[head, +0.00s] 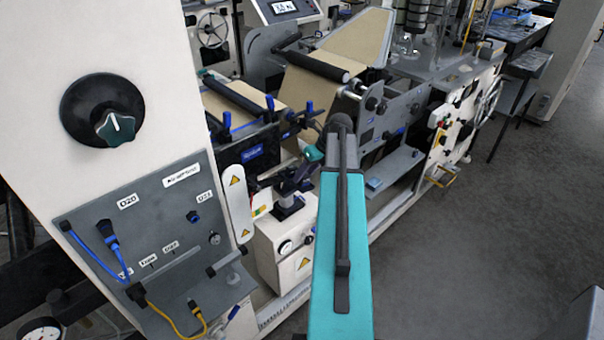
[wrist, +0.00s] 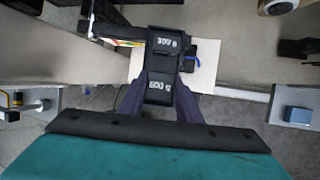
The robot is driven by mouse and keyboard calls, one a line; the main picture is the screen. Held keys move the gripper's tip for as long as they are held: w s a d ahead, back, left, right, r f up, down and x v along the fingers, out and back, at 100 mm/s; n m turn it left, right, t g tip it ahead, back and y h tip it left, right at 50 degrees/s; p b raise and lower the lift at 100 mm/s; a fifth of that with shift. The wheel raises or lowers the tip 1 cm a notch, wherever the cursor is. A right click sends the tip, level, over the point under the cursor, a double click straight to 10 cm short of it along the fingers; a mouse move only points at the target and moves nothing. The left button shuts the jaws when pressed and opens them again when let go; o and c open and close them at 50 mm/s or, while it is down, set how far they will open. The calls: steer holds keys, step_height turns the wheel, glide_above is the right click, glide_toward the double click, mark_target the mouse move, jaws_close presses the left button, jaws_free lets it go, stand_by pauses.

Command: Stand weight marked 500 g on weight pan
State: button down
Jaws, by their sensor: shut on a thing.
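In the wrist view, the two dark fingers of my gripper (wrist: 160,100) are shut on a dark block, the weight marked 500 g (wrist: 160,88); its marking is blurred but looks like 500 g. A second dark weight (wrist: 168,43), with a blurred marking like 300 g or 200 g, shows directly beyond it. Whether the two touch is unclear. A pale square plate (wrist: 204,74) lies under or behind them; I cannot tell if it is the weight pan. In the head view, my gripper (head: 292,182) is small and partly hidden by my arm, over the machine's front.
A grey control panel (head: 150,250) with cables and a large black knob (head: 103,110) stand at the left. Kraft paper web (head: 350,45) runs over rollers behind. A white block with warning signs (head: 285,245) is below my gripper. The floor (head: 470,240) at right is clear.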

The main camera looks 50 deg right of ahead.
steer(key=shift+f, duration=0.15)
steer(key=c, duration=1.2)
jaws_free()
steer(key=shift+a, duration=0.1)
steer(key=shift+s, duration=0.1)
steer(key=b+v, duration=0.3)
steer(key=v, duration=1.1)
